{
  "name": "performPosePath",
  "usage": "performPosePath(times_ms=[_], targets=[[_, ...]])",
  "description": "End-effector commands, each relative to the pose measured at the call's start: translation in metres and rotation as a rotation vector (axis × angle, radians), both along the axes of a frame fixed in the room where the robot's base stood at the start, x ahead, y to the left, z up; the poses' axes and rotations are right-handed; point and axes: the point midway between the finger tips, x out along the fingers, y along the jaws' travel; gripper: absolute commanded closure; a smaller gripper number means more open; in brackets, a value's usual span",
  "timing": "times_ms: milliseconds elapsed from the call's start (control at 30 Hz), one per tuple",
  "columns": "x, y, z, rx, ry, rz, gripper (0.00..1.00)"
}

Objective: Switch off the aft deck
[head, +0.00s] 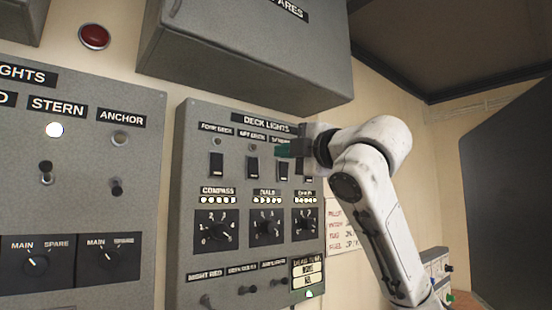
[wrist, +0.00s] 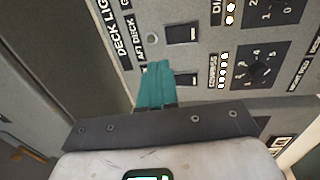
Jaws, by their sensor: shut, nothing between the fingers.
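The DECK LIGHTS panel (head: 188,215) is grey, with a row of dark rocker switches in pale frames under small labels and lamps. The AFT DECK switch (head: 253,168) is second from the left in the head view. The lamp (head: 251,147) above it looks dull; its state is hard to tell. In the wrist view the panel is turned sideways, with the AFT DECK switch (wrist: 182,35) above the FORE DECK switch (wrist: 187,80). My gripper (head: 284,150) has teal fingers, shut and empty (wrist: 158,68), in front of the panel near the AFT DECK label. Contact cannot be told.
A grey box (head: 245,55) juts out above the panel. Another panel (head: 80,190) with STERN and ANCHOR lights stands at the left; the STERN lamp (head: 54,130) is lit. Rotary knobs (head: 216,231) lie below the switches. A dark screen-like shape (head: 510,190) stands at the right.

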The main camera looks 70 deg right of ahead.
Motion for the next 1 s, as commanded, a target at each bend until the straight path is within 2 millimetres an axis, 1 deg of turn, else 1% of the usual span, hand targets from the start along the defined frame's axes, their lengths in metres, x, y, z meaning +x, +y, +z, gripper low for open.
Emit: performPosePath(times_ms=[33,200,333,467,1000], targets=[[-0.008,0.005,0.001,-0.004,-0.002,0.000,1.00],[-0.028,0.018,0.004,-0.004,-0.002,0.000,1.00],[-0.037,0.023,0.006,-0.002,-0.001,0.000,1.00],[-0.039,0.024,0.006,-0.001,0.000,0.001,1.00],[-0.039,0.024,0.006,-0.001,0.000,0.001,1.00]])
